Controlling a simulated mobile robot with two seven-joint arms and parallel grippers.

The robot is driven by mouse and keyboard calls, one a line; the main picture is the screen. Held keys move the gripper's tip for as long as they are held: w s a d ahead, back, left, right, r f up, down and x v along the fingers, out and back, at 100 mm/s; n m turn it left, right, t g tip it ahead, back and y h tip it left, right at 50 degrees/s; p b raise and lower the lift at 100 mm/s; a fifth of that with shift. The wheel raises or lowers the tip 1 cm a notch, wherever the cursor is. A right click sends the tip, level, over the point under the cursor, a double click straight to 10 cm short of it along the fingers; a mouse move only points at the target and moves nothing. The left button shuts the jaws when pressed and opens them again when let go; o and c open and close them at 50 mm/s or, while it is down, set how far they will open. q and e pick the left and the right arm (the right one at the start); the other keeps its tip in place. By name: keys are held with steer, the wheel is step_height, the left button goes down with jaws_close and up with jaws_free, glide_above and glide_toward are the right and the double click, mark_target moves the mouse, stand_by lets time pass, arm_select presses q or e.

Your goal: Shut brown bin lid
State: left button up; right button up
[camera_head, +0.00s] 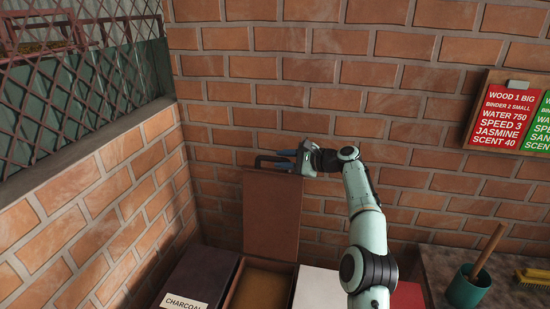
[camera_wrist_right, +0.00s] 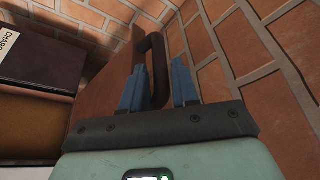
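The brown bin lid (camera_head: 271,214) stands open and upright in front of the brick wall, above the open brown bin (camera_head: 232,286), which has yellow-brown contents. A dark loop handle (camera_head: 258,160) is at the lid's top edge. My right gripper (camera_head: 284,160) is at this handle, reaching in from the right. In the right wrist view its two blue fingers (camera_wrist_right: 160,82) are apart, with the dark handle (camera_wrist_right: 157,48) in the gap between them; a firm grip does not show. The lid (camera_wrist_right: 103,88) lies to the left there. My left gripper is not in view.
A dark lid labelled CHARCOAL (camera_head: 200,278) is shut at the left of the brown bin. A white lid (camera_head: 318,288) and a red lid (camera_head: 407,296) are to the right. A green cup (camera_head: 468,288) stands on the counter. Brick walls close off the back and left.

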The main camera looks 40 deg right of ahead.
steer(key=shift+x, duration=1.7)
steer(key=shift+s, duration=0.1)
jaws_close()
